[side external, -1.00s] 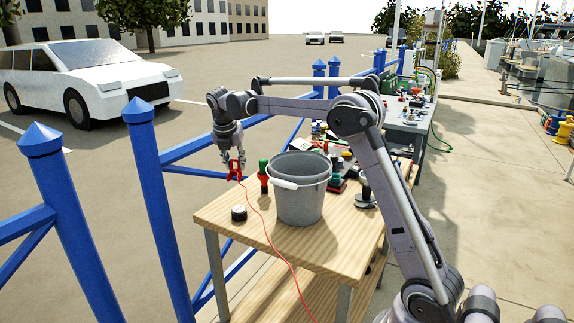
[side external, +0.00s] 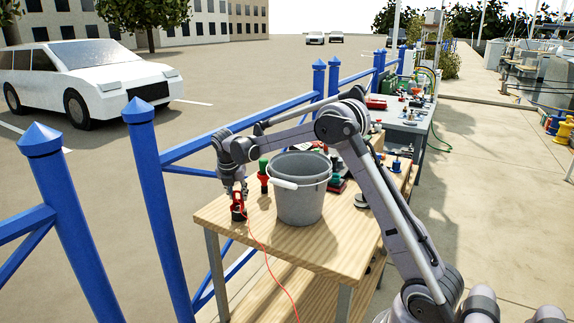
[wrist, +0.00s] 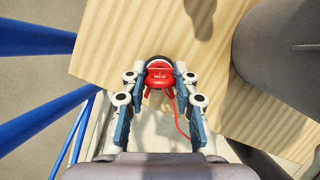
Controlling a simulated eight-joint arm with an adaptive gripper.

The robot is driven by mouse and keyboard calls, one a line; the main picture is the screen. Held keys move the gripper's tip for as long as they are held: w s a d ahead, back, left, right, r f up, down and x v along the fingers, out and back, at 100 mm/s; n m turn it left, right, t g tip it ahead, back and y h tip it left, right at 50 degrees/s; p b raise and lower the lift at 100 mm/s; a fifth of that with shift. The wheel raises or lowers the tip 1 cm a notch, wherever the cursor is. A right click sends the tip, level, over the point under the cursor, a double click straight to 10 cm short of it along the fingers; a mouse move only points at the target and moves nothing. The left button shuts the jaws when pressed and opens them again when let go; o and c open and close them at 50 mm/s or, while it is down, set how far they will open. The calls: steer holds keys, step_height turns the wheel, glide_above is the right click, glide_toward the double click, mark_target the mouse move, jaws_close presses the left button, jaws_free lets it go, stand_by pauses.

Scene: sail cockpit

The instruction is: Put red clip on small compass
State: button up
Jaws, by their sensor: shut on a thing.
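The red clip (side external: 238,200) with its thin red cord is between the fingers of my gripper (side external: 239,192), which is shut on it. In the wrist view the red clip (wrist: 160,77) sits between the fingertips of my gripper (wrist: 160,85). The small compass (side external: 238,214), a low black round thing, is on the wooden table right below the clip. In the wrist view only the dark far rim of the compass (wrist: 159,60) shows past the clip. The clip overlaps the compass in both views; I cannot tell whether they touch.
A grey bucket (side external: 302,195) stands on the wooden table (side external: 325,250) to the right of the clip. Blue railing posts (side external: 150,190) run along the table's left side. The table's near part is bare.

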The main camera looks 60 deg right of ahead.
steer(key=o, duration=1)
steer(key=shift+f, duration=0.15)
steer(key=v, duration=1.2)
steer(key=s+a+r+m+t+y, duration=0.1)
steer(key=s+a+r+m+t, duration=0.15)
steer(key=s+a+m, duration=0.35)
steer(key=s+a+f+m+t+y, duration=0.1)
steer(key=s+a+f+m, duration=0.2)
steer(key=s+a+m, duration=0.3)
steer(key=s+a+f+m+t+y, duration=0.2)
steer(key=s+a+f+m, duration=0.2)
steer(key=s+m, duration=0.6)
steer(key=shift+s+a+m, duration=0.3)
steer(key=shift+s+a, duration=0.55)
steer(key=shift+s, duration=1.1)
